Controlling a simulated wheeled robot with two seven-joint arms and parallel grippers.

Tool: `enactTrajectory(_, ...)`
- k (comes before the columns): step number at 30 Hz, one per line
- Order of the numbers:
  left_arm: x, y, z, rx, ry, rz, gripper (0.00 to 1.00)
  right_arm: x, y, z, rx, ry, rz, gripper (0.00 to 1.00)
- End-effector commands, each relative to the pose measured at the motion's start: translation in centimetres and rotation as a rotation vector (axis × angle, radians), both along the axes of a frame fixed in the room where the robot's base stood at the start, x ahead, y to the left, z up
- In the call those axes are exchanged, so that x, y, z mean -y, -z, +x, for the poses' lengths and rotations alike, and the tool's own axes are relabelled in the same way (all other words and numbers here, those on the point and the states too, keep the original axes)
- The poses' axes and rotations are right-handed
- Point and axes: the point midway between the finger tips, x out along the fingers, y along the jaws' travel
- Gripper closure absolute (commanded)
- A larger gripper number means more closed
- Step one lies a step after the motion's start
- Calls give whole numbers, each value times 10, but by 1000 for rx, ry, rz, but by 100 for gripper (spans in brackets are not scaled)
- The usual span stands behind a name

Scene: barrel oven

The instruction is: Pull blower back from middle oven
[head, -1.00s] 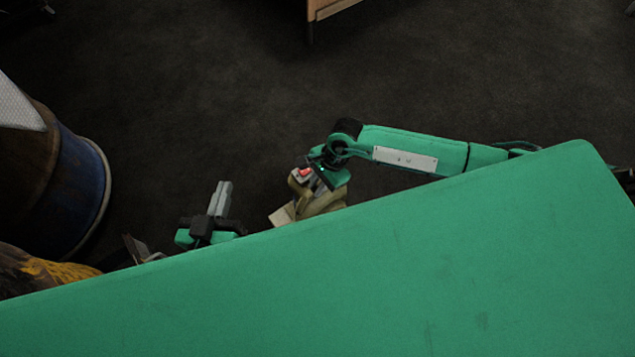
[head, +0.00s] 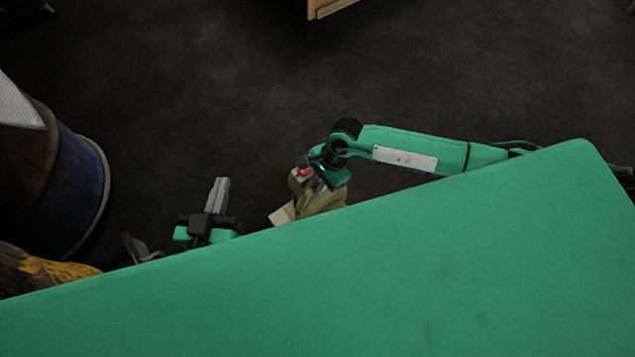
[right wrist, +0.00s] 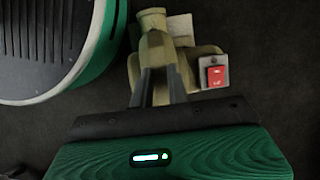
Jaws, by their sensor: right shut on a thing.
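The blower (head: 322,201) is an olive-tan housing with a red switch, low over the dark floor in the head view. The green edge of my own body hides its lower part. In the right wrist view the blower (right wrist: 156,48) shows its round neck and the red switch on a grey plate. My right gripper (right wrist: 160,84) is shut on the blower, with its two dark fingers on either side of the neck. My left gripper (head: 219,189) hangs left of the blower, apart from it. Its fingers are seen edge-on, so their opening does not show.
A blue and rusty brown barrel (head: 85,190) stands at the left. A yellow-brown rounded thing (head: 50,271) is partly hidden below it. A wooden piece of furniture (head: 330,8) is at the top edge. The dark floor (head: 200,80) between them is clear.

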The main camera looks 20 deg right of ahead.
Motion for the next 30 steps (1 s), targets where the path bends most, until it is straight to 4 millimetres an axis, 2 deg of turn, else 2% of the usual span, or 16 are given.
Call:
enactTrajectory(1,0,1,0,0,0,0,100,-3,-5,4,10,0,11,100)
enactTrajectory(11,0,2,0,0,0,0,100,-3,-3,4,9,-1,11,100)
enactTrajectory(12,0,2,0,0,0,0,100,-3,-3,4,9,-1,11,78)
enactTrajectory(15,0,2,0,0,0,0,100,-3,-2,3,8,0,9,58)
enactTrajectory(30,0,3,0,0,0,0,100,0,2,2,6,1,2,58)
